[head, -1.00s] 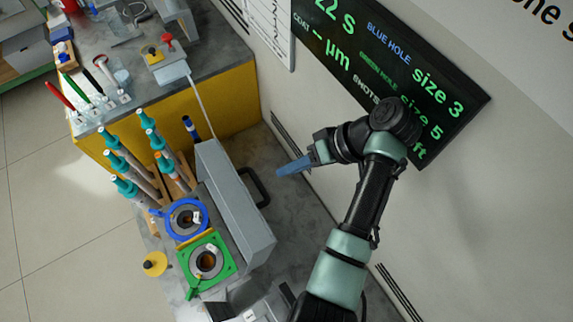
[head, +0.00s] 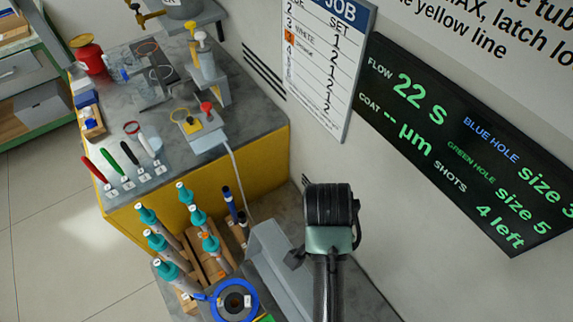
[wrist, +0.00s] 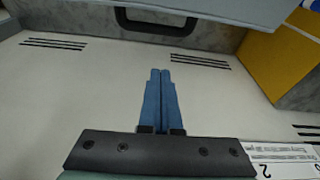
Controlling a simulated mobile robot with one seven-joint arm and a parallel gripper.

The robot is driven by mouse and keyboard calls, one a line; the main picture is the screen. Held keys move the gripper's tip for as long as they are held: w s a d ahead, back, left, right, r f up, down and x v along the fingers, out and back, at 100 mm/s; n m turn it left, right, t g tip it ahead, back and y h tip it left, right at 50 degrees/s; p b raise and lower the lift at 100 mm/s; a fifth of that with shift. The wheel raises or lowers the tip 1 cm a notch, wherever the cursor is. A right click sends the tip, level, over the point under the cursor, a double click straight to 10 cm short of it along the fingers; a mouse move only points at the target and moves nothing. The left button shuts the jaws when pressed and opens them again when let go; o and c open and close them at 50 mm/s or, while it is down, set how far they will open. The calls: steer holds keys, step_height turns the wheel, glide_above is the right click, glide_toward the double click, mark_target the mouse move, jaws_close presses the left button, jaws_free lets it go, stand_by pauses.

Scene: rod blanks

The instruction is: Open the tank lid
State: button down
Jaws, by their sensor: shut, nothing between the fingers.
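The tank appears as a long grey box (head: 272,250) at the bottom centre of the head view, partly cut off by the frame and covered by my arm. In the wrist view a pale blue-grey panel (wrist: 225,10), apparently its lid, crosses the top edge. A black U-shaped handle (wrist: 157,29) sticks out just below that panel. My gripper (wrist: 160,72) has its blue fingers together, empty, pointing toward the handle and apart from it. In the head view the handle and my fingertips are hidden.
A blue ring (head: 234,300) and several teal-capped rods (head: 165,272) stand left of the tank. The wall with a display (head: 460,150) is close on the right.

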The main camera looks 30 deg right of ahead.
steer(key=x, duration=1)
steer(key=a+r+p, duration=0.2)
steer(key=a, duration=0.1)
steer(key=shift+s+a+m, duration=0.15)
steer(key=shift+s+m, duration=0.1)
steer(key=shift+m, duration=0.05)
